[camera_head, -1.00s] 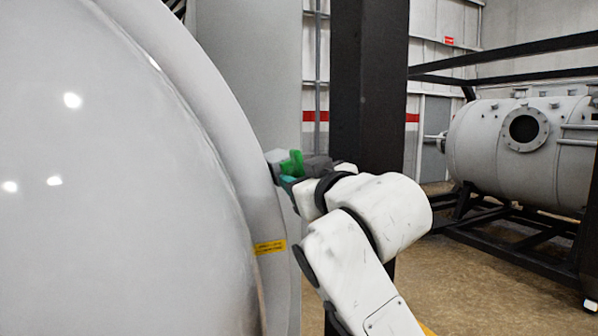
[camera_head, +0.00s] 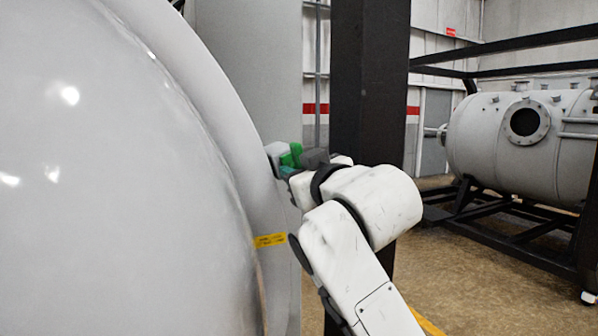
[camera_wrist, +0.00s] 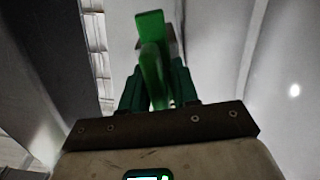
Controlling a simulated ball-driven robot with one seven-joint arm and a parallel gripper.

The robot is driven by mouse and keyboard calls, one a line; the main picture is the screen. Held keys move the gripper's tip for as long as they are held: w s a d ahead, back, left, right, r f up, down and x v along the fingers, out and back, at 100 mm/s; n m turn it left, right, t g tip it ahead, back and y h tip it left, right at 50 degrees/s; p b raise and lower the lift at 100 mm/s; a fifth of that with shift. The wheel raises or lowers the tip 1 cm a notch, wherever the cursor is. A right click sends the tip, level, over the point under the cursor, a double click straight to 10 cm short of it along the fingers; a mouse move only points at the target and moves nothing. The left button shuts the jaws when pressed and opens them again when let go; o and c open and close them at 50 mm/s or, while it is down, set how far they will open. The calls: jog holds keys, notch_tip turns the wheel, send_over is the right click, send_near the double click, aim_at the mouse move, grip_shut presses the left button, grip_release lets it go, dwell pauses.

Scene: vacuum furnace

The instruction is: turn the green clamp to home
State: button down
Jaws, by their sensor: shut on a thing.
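The green clamp (camera_head: 296,150) sits at the rim of the large white furnace door (camera_head: 130,190). My gripper (camera_head: 288,168) is at the clamp, at the end of my white arm. In the wrist view the green clamp (camera_wrist: 152,62) stands upright between the two dark green fingers of my gripper (camera_wrist: 158,92), which are shut on it. The clamp's upper end sticks out past the fingertips. Its mount on the rim is mostly hidden behind the gripper and clamp.
A yellow label (camera_head: 270,240) is on the door rim below the clamp. A dark upright post (camera_head: 368,80) stands close behind my arm. A second white vessel (camera_head: 520,140) rests on a black frame at the right. Open floor (camera_head: 460,265) lies between.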

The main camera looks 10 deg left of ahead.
jog(key=shift+s+a+r+m+p, duration=0.1)
jog(key=shift+m+p, duration=1.35)
jog(key=shift+m, duration=3.05)
jog(key=shift+s+a+m+p, duration=0.1)
jog(key=shift+m+p, duration=1.3)
jog(key=shift+m, duration=3.1)
jog(key=c, duration=1.1)
grip_release()
